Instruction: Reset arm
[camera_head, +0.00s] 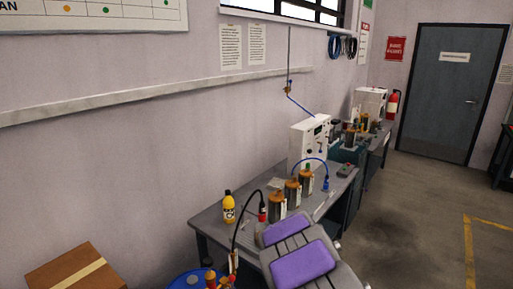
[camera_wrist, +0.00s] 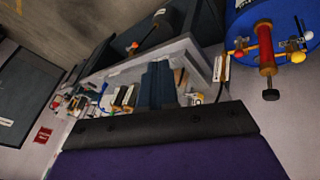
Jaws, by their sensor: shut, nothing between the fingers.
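My gripper (camera_wrist: 158,76) shows in the wrist view as dark fingers standing out from the middle of a black band, above a wide purple part of my arm. The fingers are shut with nothing between them. In the head view, my grey and purple parts (camera_head: 303,262) fill the lower middle, at the near end of the workbench. The gripper's fingers cannot be made out there. The wrist view is turned over, with the floor at the top.
A workbench (camera_head: 210,215) along the wall holds a yellow bottle (camera_head: 229,207), several amber cylinders and a white control box (camera_head: 309,146). A blue drum (camera_head: 186,280) with a hand pump stands near; it also shows in the wrist view (camera_wrist: 240,22). Floor (camera_head: 400,235) at right is clear.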

